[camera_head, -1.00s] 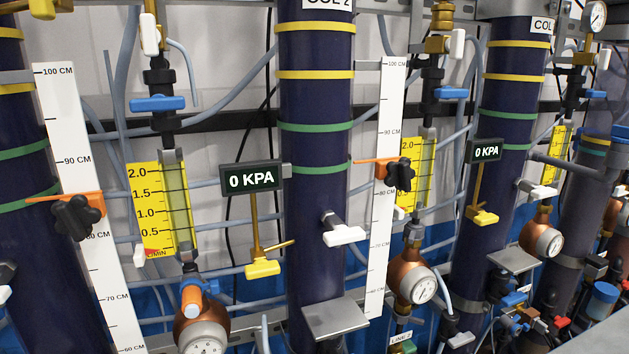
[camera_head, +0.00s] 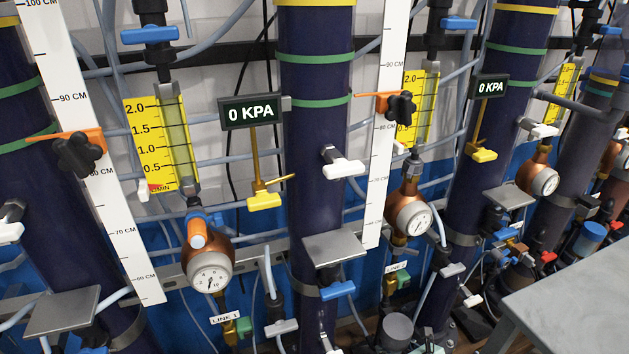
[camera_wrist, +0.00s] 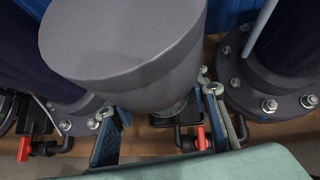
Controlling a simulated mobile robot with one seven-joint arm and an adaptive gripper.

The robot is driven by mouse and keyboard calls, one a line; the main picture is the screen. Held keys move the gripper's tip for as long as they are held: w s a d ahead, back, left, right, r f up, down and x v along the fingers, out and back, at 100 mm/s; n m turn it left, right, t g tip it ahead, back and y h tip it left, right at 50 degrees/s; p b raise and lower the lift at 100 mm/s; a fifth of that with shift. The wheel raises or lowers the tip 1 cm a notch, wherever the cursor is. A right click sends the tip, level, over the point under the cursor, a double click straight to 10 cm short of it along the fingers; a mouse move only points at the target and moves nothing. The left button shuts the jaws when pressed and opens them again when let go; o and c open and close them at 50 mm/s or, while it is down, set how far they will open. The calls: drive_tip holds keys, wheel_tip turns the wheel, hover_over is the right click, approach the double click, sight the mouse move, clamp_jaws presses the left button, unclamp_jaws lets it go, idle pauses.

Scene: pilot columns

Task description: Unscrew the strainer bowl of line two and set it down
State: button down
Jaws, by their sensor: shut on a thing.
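In the wrist view, a dark grey cylinder (camera_wrist: 140,70) with a flat top fills the upper middle. My gripper (camera_wrist: 158,100) has its two fingers on either side of the cylinder's lower part, shut on it. I take the cylinder to be the strainer bowl of line two; its lower end and any thread are hidden or too dark to read. In the head view, a grey cylinder (camera_head: 397,328) shows at the bottom edge, below the LINE 2 tag (camera_head: 397,267); it looks like the same one.
Column flanges with bolts (camera_wrist: 272,90) stand close on the right, and red-handled valves (camera_wrist: 202,138) lie low beyond the fingers. A grey tabletop (camera_head: 575,300) is at the lower right, its visible part clear. A copper vessel with a gauge (camera_head: 408,213) hangs above the tag.

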drive_tip(key=shift+a+m+h, duration=0.25)
drive_tip(key=shift+m+h, duration=0.25)
drive_tip(key=shift+m, duration=0.2)
drive_tip(key=shift+s+a, duration=0.1)
drive_tip(key=shift+m+t+h, duration=0.3)
drive_tip(key=shift+m+h, duration=0.1)
drive_tip(key=shift+m, duration=0.1)
drive_tip(key=shift+f+h+b, duration=0.25)
drive_tip(key=shift+h+b, duration=0.05)
drive_tip(key=shift+b, duration=0.05)
drive_tip(key=shift+m, duration=0.3)
drive_tip(key=shift+r+m+h+b, duration=0.15)
drive_tip(key=shift+m+h+b, duration=0.15)
drive_tip(key=shift+b, duration=0.4)
